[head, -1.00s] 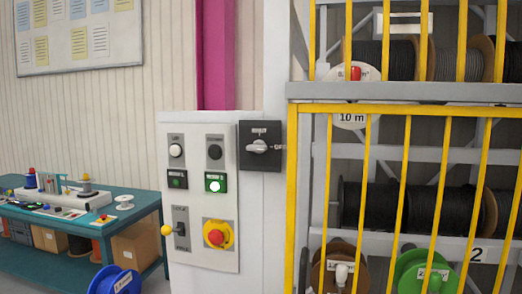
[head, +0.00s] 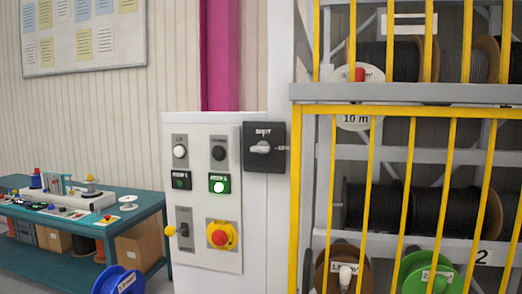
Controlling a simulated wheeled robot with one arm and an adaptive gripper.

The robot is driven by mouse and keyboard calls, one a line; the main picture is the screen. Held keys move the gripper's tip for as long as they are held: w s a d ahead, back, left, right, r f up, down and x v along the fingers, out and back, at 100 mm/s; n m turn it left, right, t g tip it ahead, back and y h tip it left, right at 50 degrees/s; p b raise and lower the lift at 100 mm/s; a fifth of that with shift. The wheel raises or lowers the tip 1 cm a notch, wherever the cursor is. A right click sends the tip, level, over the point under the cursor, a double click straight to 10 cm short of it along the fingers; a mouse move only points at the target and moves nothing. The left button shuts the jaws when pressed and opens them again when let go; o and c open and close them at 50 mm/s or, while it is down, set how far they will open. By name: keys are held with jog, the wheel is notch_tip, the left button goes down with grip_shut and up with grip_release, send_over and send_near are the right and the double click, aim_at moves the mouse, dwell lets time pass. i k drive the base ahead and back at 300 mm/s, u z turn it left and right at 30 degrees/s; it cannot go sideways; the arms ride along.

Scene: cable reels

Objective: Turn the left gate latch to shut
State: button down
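The gate latch (head: 264,147) is a black square plate with a light grey turning handle, on the pale post just left of the yellow barred gate (head: 410,112). White lettering above the handle appears to read SHUT. A second label at the plate's right edge is too small to read surely. The handle lies about level, across the plate. The gate is across the front of the reel rack. No other latch shows. My gripper is not in view.
A teal workbench (head: 130,215) and a blue reel (head: 118,282) stand at the left. Cable reels fill the rack.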

aim_at(263, 148)
jog(key=u, duration=1.65)
jog(key=k, duration=0.35)
jog(key=z, duration=0.1)
